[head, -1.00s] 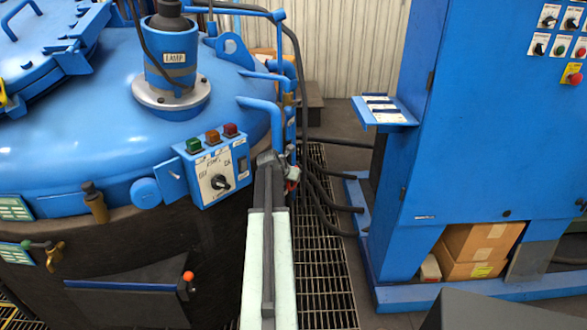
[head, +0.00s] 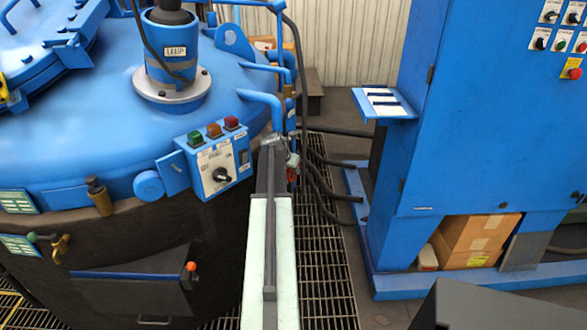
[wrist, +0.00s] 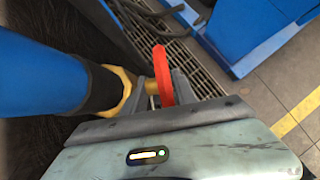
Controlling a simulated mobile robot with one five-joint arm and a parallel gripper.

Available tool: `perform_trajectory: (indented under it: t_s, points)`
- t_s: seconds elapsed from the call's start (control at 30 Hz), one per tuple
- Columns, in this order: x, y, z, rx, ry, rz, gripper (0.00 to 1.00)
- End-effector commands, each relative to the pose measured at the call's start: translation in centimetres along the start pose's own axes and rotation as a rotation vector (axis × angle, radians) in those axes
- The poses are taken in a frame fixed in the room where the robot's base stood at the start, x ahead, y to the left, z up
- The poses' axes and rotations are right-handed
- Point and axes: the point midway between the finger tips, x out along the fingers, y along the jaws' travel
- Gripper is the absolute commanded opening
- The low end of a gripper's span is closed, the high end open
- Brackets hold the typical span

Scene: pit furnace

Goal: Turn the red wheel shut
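The red wheel (wrist: 163,76) shows nearly edge-on in the wrist view, standing on the short yellow stem of a yellow valve body (wrist: 122,88) beside a blue pipe. My gripper (wrist: 162,92) has its two grey fingers apart, one on each side of the wheel's near part. A little yellow shows between the left finger and the wheel; the right finger is close beside the wheel, and I cannot tell if it touches. In the head view only a small red bit of the wheel (head: 292,175) shows beside the end of my arm; my fingertips are mostly hidden there.
The blue furnace (head: 70,130) with its switch box (head: 217,170) stands left of my arm. A blue cabinet (head: 480,130) with a small shelf (head: 385,105) stands to the right. Black hoses (head: 325,180) run over the floor grating (head: 320,260) between them.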

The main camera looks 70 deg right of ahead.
Motion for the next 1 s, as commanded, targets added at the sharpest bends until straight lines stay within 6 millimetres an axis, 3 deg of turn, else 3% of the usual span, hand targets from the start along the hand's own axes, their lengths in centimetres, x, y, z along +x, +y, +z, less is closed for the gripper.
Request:
perform_trajectory:
  t_s: [0.4, 0.57, 0.8, 1.0]
  points:
    - [-0.4, -0.4, 0.1, 0.002, 0.002, -0.006, 0.36]
    - [-2.6, -0.3, 0.3, 0.002, 0.002, -0.005, 0.36]
    - [-7.3, 0.0, 0.3, 0.001, 0.001, -0.003, 0.36]
    - [-7.9, 0.1, 0.0, 0.001, 0.001, -0.004, 0.36]
